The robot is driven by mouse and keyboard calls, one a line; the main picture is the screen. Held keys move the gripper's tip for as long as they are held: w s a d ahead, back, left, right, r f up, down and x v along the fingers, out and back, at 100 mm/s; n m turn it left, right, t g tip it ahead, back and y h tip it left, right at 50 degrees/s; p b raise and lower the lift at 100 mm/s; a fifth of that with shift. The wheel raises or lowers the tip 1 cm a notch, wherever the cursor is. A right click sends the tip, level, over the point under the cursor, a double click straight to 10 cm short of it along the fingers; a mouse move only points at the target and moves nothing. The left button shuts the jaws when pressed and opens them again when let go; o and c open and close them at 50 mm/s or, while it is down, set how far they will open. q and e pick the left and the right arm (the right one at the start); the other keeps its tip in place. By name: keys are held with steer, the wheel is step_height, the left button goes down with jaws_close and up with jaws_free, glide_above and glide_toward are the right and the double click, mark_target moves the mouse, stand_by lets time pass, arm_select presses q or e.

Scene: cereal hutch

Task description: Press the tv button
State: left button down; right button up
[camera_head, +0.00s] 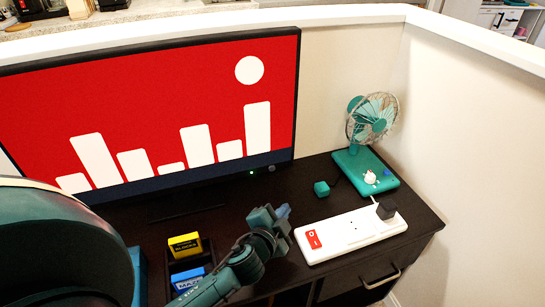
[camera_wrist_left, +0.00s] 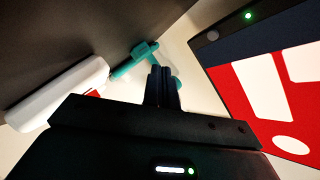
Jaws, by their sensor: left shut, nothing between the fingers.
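The TV (camera_head: 150,110) stands at the back left of the dark desk, its screen lit red with white bars and a white disc. Its lower bezel bears a small green light (camera_head: 251,173) and a round dark button (camera_head: 271,168) near the right corner. The TV is at the right of the left wrist view (camera_wrist_left: 280,80), with the button (camera_wrist_left: 212,35) and lit green light (camera_wrist_left: 248,16). My left gripper (camera_head: 284,211) is shut and empty over the desk, in front of the button and apart from it. My right gripper is not in view.
A white power strip (camera_head: 350,232) with a red switch (camera_head: 313,239) lies right of my left gripper. Yellow (camera_head: 185,244) and blue (camera_head: 188,279) boxes sit at the front left. Pale walls enclose the desk.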

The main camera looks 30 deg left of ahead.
mark_target(272, 168)
arm_select(q)
steer(key=shift+w+a+r+m+t+p, duration=0.15)
steer(key=shift+w+r+m, duration=0.2)
steer(key=shift+w, duration=0.3)
steer(key=shift+w+a+r+m+t+p, duration=0.1)
steer(key=shift+w+a+m+t+p, duration=0.05)
steer(key=shift+w+m, duration=0.4)
steer(key=shift+w+a, duration=1.5)
steer(key=shift+a, duration=0.15)
steer(key=shift+w+a, duration=1.45)
steer(key=shift+a, duration=0.2)
steer(key=shift+w+a, duration=0.3)
steer(key=shift+w+a, duration=0.2)
steer(key=shift+a, duration=0.1)
steer(key=shift+s+d, duration=0.1)
steer(key=shift+d, duration=0.05)
steer(key=shift+s+d, duration=0.4)
steer(key=shift+d, duration=0.05)
